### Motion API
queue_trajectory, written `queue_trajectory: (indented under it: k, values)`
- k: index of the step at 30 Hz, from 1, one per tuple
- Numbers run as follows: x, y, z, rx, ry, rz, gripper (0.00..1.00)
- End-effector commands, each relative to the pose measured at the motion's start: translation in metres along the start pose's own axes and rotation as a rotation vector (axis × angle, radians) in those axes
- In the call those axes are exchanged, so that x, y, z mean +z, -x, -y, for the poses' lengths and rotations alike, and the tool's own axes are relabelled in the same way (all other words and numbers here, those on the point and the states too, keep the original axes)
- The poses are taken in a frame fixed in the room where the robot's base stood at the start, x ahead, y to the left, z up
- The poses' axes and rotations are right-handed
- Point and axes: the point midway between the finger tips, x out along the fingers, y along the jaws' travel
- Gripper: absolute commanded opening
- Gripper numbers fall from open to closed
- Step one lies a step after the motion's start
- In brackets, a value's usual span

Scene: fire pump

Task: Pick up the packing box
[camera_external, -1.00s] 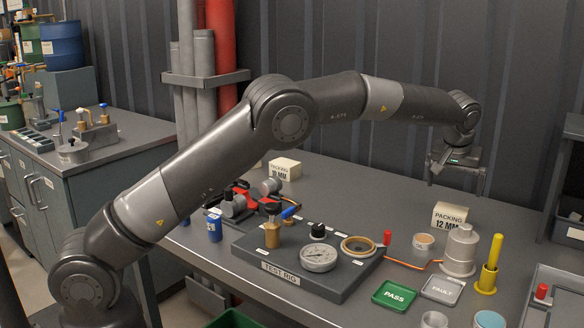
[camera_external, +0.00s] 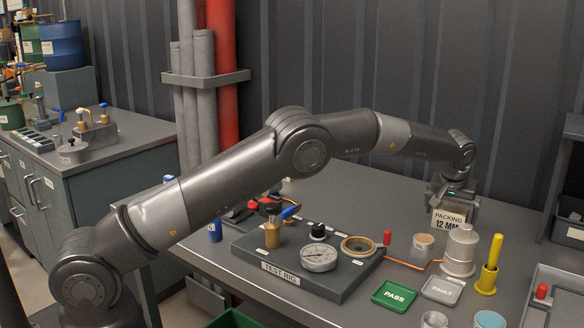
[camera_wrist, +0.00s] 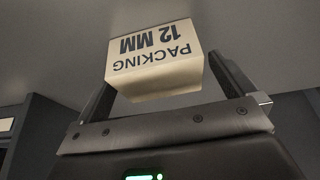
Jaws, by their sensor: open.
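The packing box marked "PACKING 12 MM" (camera_external: 449,220) is a small cream block standing on the grey bench, behind the silver stepped cylinder. My gripper (camera_external: 452,202) is low over it, pointing down. In the wrist view the box (camera_wrist: 155,68) shows upside down between the two fingers of my gripper (camera_wrist: 165,72). The fingers are open, one on each side. The other packing box, marked 10 MM earlier, is now almost wholly hidden behind my arm.
The silver cylinder (camera_external: 460,252), a yellow post (camera_external: 489,264) and a small cup (camera_external: 423,245) stand close in front of the box. The test rig (camera_external: 305,262) and the green PASS tray (camera_external: 394,296) are nearer. The bench behind is clear.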

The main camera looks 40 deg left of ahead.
Motion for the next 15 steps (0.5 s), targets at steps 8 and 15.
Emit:
queue_trajectory:
  k: [8, 15]
  values:
    - [0.0004, 0.0001, -0.0001, -0.001, -0.001, 0.001, 0.81]
    - [0.0004, 0.0001, -0.0001, -0.001, -0.001, 0.001, 0.62]
